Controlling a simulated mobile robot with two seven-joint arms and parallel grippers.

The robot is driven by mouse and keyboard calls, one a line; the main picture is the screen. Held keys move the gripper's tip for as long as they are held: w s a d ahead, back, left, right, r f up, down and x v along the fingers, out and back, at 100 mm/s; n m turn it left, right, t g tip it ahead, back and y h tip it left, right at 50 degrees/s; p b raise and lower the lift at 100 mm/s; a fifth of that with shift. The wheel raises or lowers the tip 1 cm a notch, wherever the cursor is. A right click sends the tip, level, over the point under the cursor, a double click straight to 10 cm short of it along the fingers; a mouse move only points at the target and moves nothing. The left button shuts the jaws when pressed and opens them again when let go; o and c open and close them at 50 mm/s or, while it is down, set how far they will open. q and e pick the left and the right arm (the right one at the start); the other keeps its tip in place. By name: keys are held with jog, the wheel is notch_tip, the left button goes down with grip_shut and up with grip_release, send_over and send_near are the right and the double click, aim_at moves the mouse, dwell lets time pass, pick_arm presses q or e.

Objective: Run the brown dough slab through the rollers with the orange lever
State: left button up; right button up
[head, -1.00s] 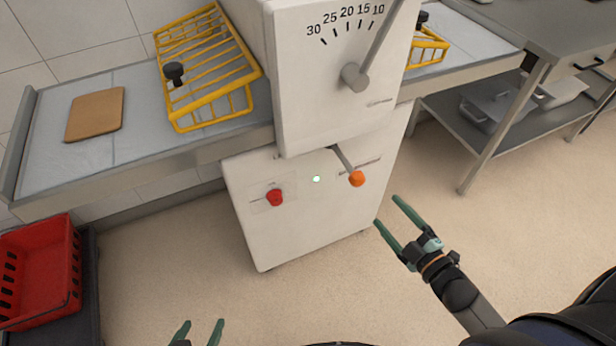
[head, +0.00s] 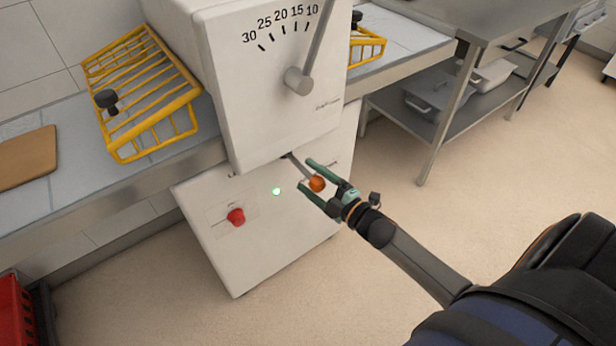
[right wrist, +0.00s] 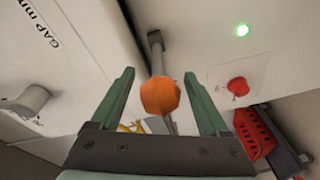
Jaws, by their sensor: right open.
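The brown dough slab (head: 26,158) lies flat on the left belt of the sheeter, cut off by the left edge of the head view. The orange lever knob (head: 317,184) sits at the end of a grey rod on the machine's front. My right gripper (head: 306,174) is open, with its green fingers on either side of the knob in the head view. In the right wrist view the orange knob (right wrist: 160,95) shows between the two open fingers (right wrist: 158,90); I see no grip on it. The rollers are hidden inside the white housing (head: 265,100). My left gripper is out of view.
A red button (head: 236,217) and a lit green light (head: 276,191) are on the front panel. A grey gap lever (head: 300,80) is above, by the scale. Yellow guards (head: 150,90) stand over the belts. A red crate (head: 14,310) is at lower left. A steel table (head: 440,110) stands right.

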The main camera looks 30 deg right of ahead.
jog(key=shift+w+a, duration=0.1)
jog(key=shift+w, duration=0.4)
grip_shut()
dwell(0.4)
dwell(0.8)
